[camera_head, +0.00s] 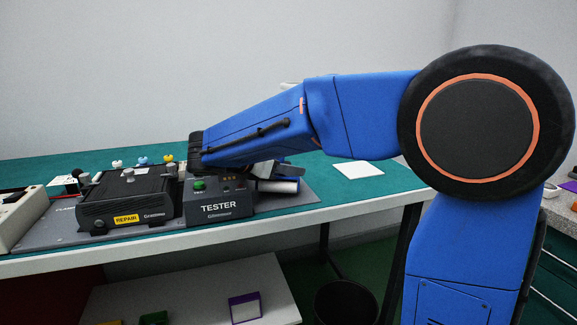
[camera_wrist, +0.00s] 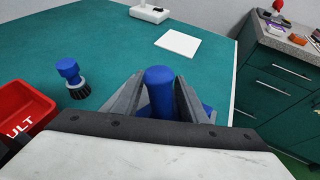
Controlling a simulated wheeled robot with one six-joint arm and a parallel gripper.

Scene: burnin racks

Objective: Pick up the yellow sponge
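I see no yellow sponge that I can make out in either view. My gripper (camera_wrist: 160,80) is in the wrist view, its two grey fingers standing apart. A blue rounded cylinder (camera_wrist: 160,92) shows between the fingers and fills most of the gap. I cannot tell whether they grip it or it lies beyond them. In the head view my gripper (camera_head: 285,170) is low over the bench, right of the tester, partly hidden by my arm. A small yellow-orange thing (camera_head: 109,322) at the lower shelf's front edge is mostly cut off.
The green bench (camera_wrist: 225,75) carries a white square plate (camera_wrist: 178,43), a blue-topped black-based piece (camera_wrist: 70,75) and a red bin (camera_wrist: 22,112). The tester (camera_head: 218,207) and repair unit (camera_head: 130,198) stand left. A black bin (camera_head: 346,303) is below.

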